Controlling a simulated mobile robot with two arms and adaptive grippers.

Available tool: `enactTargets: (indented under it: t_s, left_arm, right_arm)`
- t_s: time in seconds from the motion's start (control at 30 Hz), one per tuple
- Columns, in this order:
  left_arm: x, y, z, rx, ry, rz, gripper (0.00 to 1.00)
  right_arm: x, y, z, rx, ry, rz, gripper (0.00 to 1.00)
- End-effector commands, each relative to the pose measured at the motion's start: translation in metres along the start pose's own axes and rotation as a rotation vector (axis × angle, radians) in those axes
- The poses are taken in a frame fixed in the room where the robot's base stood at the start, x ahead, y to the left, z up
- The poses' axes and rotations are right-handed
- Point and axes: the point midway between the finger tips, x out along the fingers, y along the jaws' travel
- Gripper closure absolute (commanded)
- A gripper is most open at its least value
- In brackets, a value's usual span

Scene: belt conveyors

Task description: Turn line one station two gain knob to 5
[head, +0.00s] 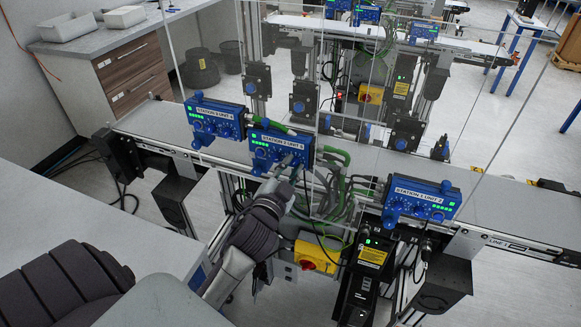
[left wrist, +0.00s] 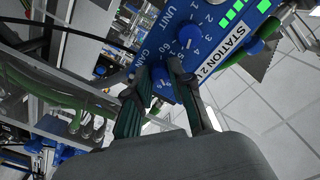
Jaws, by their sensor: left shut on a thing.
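The blue station two box (head: 282,148), labelled "STATION 2", stands on the front conveyor's near edge in the head view. Its face (left wrist: 222,68) fills the upper part of the left wrist view, with green lights, dial numbers and the word GAIN. My left gripper (head: 287,168) reaches up to the box's lower front from the near side. In the left wrist view its two dark fingers (left wrist: 160,75) are shut on the blue gain knob (left wrist: 162,86) beside that word. The fingers partly hide the knob, and I cannot read its setting. My right gripper is not in view.
A similar blue box (head: 214,119) stands to the left, and the station one box (head: 421,198) to the right. Another blue knob (left wrist: 190,35) is close to the fingers. Green cables (head: 335,155) hang beside the box. A yellow switch (head: 315,256) is below.

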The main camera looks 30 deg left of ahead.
Motion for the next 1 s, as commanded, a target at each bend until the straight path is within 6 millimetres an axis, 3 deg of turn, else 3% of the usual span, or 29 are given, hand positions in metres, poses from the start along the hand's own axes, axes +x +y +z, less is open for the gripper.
enactTargets:
  t_s: [0.23,0.27,0.33,0.73,1.0]
  left_arm:
    - [0.001,-0.002,-0.002,0.000,0.004,-0.003,1.00]
    - [0.001,-0.002,-0.002,0.000,0.004,-0.003,0.77]
    - [0.000,-0.002,-0.002,-0.001,0.004,-0.003,0.67]
    - [-0.008,0.000,0.000,-0.003,0.000,0.000,0.67]
    - [-0.061,0.000,0.001,-0.004,-0.003,0.000,0.67]
  right_arm:
    - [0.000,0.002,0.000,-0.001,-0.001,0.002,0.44]
    - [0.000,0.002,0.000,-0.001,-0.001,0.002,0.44]
    - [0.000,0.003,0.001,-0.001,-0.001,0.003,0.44]
    - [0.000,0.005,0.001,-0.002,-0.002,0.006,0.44]
    - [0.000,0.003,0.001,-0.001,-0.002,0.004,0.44]
